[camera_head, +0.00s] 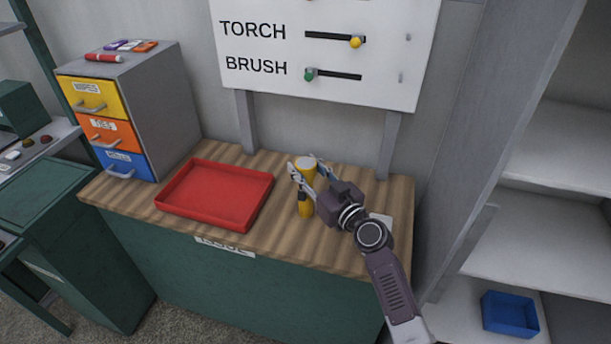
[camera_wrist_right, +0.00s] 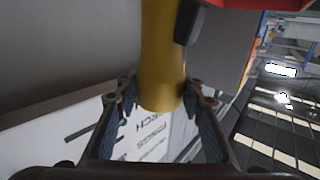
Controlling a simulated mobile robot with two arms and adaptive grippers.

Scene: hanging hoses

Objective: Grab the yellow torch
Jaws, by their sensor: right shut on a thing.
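The yellow torch (camera_head: 305,208) is roughly upright at the wooden counter, right of the red tray. Its wider yellow head is at the top, and a black part shows on its side. My right gripper (camera_head: 304,172) is shut on the torch, with fingers on either side of its upper part. In the right wrist view the torch (camera_wrist_right: 161,65) runs between the two fingers (camera_wrist_right: 160,105), and its black part shows at upper right. I cannot tell whether its lower end touches the counter. My left gripper is not in view.
The red tray (camera_head: 178,209) lies empty on the counter (camera_head: 262,238). A drawer cabinet (camera_head: 168,105) stands at the left with markers on top. A white board (camera_head: 260,92) with TORCH and BRUSH sliders rises behind. A blue bin (camera_head: 510,316) sits on the shelves at right.

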